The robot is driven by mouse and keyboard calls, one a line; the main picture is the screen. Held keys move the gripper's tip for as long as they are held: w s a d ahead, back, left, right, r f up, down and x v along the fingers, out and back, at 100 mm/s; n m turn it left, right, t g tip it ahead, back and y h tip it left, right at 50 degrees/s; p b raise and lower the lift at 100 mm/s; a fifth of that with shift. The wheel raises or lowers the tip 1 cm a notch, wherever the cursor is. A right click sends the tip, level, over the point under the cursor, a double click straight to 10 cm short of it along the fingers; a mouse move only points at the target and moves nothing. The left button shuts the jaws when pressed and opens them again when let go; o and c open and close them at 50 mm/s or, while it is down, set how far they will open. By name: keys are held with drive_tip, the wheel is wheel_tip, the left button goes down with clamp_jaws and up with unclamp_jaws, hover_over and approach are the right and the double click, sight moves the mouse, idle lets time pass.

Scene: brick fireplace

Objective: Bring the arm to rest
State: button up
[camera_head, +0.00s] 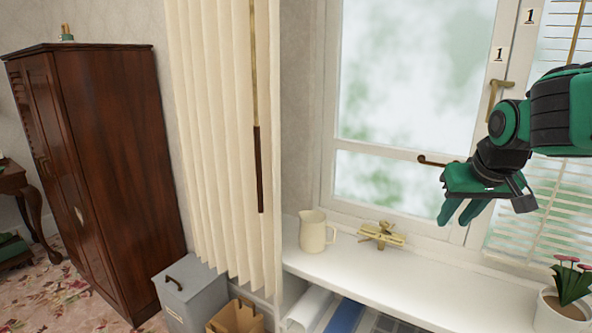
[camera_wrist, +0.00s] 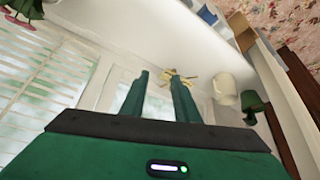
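My arm reaches in from the right in the head view. My green gripper (camera_head: 458,216) hangs in front of the window, above the white sill. Its two fingers point down and to the left. In the wrist view the fingers of my gripper (camera_wrist: 158,92) stand apart with a gap between them, and nothing is held. A brass object (camera_head: 381,236) lies on the sill below and left of the gripper. It also shows beyond the fingertips in the wrist view (camera_wrist: 175,78).
A cream jug (camera_head: 314,231) stands on the sill (camera_head: 440,275) near the curtain (camera_head: 222,130). A potted plant (camera_head: 562,309) is at the sill's right end. Window handles (camera_head: 497,92) and (camera_head: 432,162) stick out near my arm. A dark wardrobe (camera_head: 115,160) stands at left.

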drive_tip(key=s+a+f+g, duration=0.1)
drive_tip(key=s+a+f, duration=0.3)
drive_tip(key=s+f, duration=0.65)
drive_tip(key=s+d+f+m+g, duration=0.1)
drive_tip(key=s+d+m+g, duration=0.1)
drive_tip(key=s+d, duration=0.3)
drive_tip(key=s+d+f+m+g+y, duration=0.1)
drive_tip(key=s+d+m+g, duration=0.2)
drive_tip(key=s+d, duration=0.3)
drive_tip(key=s, duration=0.4)
drive_tip(key=shift+s, duration=0.3)
drive_tip(key=shift+w+f, duration=0.25)
drive_tip(key=shift+w, duration=0.4)
drive_tip(key=shift+s+d, duration=0.1)
